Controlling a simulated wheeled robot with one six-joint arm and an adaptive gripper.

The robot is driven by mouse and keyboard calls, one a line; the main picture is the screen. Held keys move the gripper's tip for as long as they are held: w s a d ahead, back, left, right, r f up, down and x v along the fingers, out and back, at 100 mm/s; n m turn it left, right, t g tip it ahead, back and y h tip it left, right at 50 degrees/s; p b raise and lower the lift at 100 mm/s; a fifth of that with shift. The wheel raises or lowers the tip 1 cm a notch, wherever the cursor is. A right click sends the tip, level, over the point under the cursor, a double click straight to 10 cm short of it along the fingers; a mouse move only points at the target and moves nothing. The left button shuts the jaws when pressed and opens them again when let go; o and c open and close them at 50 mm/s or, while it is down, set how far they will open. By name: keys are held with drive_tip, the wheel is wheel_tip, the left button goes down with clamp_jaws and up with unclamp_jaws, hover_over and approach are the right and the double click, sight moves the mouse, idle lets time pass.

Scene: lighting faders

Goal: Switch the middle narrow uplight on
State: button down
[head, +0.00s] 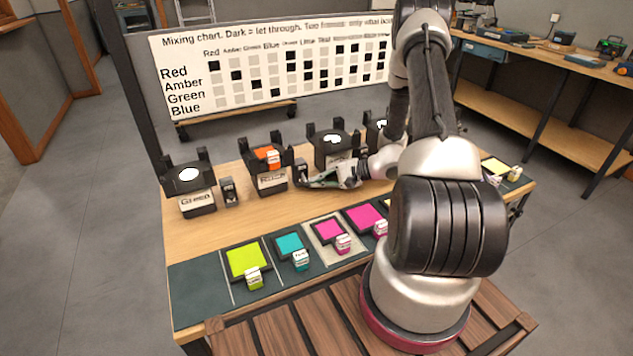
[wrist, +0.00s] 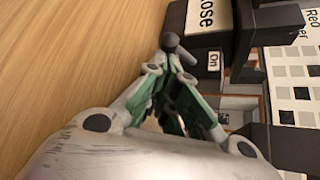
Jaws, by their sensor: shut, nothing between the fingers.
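An uplight with a label reading like "Rose" (head: 271,179) stands second from the left on the bench, with an orange piece (head: 266,155) on top. Its label plate also shows in the wrist view (wrist: 209,17). A small dark switch box (head: 301,172) stands at its right side. In the wrist view, an "On" tag (wrist: 213,62) and a grey round-ended lever (wrist: 171,42) show beside the dark housing. My gripper (head: 312,183) is shut and empty, low over the bench by this switch. Its fingertips (wrist: 176,72) are close to the lever; I cannot tell whether they touch.
The "Green" uplight (head: 197,201) and its switch box (head: 229,190) stand at the left. Another uplight (head: 331,150) stands right behind my gripper. Coloured gel squares lie along the front mat (head: 204,283). A mixing chart (head: 190,88) stands behind the bench.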

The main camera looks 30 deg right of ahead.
drive_tip(key=shift+s+r+m+g, duration=0.1)
drive_tip(key=shift+r+m+g, duration=0.05)
drive_tip(key=shift+m+g, duration=0.2)
drive_tip(key=shift+s+r+m+g+h, duration=0.3)
drive_tip(key=shift+m+g, duration=0.15)
drive_tip(key=shift+g, duration=0.2)
drive_tip(key=shift+s+r, duration=0.15)
drive_tip(key=shift+r, duration=1.35)
drive_tip(key=v, duration=1.2)
